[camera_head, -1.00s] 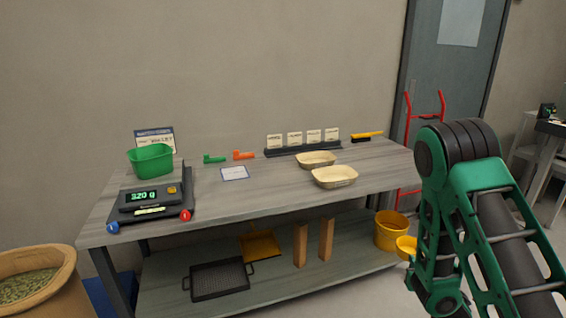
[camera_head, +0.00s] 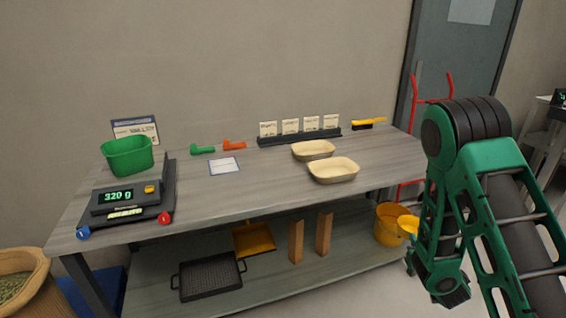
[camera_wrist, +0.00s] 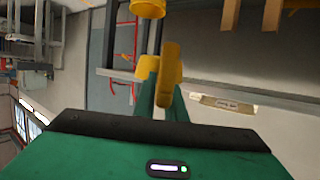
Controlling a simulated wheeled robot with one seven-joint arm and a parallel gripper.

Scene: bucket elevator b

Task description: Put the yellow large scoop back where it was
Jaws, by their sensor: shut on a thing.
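My gripper (camera_wrist: 163,105) is shut on the handle of the yellow large scoop (camera_wrist: 172,62), seen in the wrist view. The scoop's rounded yellow bowl (camera_wrist: 146,68) shows just to the left of the handle. In the head view a yellow part of the scoop (camera_head: 408,225) shows at the left edge of my green arm, overlapping the yellow bucket (camera_head: 385,235) behind it. My arm hides most of the grip in that view.
The workbench holds a scale with a green tub (camera_head: 127,157), green (camera_head: 203,150) and orange (camera_head: 234,145) scoops, two cream bowls (camera_head: 333,170) and a brush (camera_head: 370,123). The lower shelf (camera_head: 215,300) holds a black tray (camera_head: 210,277), a yellow pan (camera_head: 253,240) and wooden blocks (camera_head: 324,233).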

